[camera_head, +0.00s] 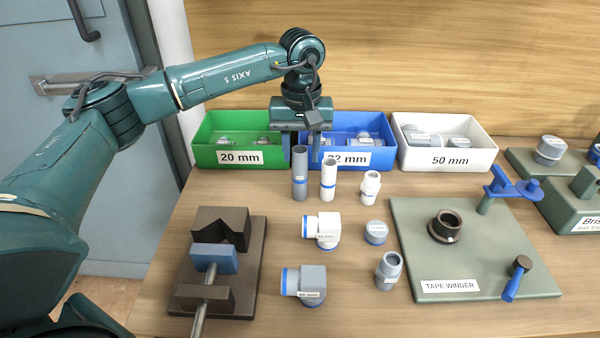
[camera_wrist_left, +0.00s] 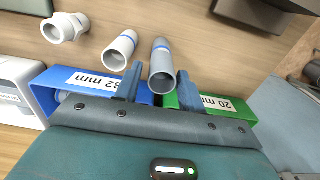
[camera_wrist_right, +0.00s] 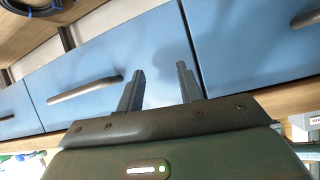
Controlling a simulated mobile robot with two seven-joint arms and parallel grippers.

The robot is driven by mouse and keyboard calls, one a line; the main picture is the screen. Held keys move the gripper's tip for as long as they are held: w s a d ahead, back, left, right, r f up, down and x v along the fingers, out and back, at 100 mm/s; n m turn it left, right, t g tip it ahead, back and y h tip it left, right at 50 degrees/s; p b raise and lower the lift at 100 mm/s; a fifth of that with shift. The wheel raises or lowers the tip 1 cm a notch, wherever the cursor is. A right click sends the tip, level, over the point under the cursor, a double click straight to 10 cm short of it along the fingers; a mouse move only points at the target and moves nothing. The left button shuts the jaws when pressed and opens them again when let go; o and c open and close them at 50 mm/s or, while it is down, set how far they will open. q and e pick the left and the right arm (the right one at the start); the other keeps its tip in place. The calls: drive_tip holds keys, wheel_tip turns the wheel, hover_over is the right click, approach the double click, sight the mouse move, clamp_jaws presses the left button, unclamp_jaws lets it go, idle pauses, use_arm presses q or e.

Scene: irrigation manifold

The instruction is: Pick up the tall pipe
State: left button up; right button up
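The tall pipe (camera_head: 300,175) is a dark grey tube with a blue band, standing upright on the table; it also shows in the left wrist view (camera_wrist_left: 161,62). My left gripper (camera_head: 302,152) is open above the table, its fingers pointing down near the pipe's top. In the left wrist view the pipe's open end appears between the two fingers (camera_wrist_left: 158,72), with no clear contact. A shorter, lighter pipe (camera_head: 328,177) with a blue band stands just to the right. My right gripper (camera_wrist_right: 158,75) is open and empty, away from the table objects, facing blue drawers (camera_wrist_right: 120,60).
Green (camera_head: 240,157), blue (camera_head: 380,155) and white (camera_head: 450,158) bins line the back. A brown vise (camera_head: 245,270) is at left, a tape winder board (camera_head: 480,250) at right.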

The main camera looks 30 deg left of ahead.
sight(300, 169)
use_arm(q)
wheel_tip(300, 169, down, 5)
drive_tip(key=shift+a+f+p, duration=0.1)
drive_tip(key=shift+p, duration=0.35)
drive_tip(key=c, duration=0.8)
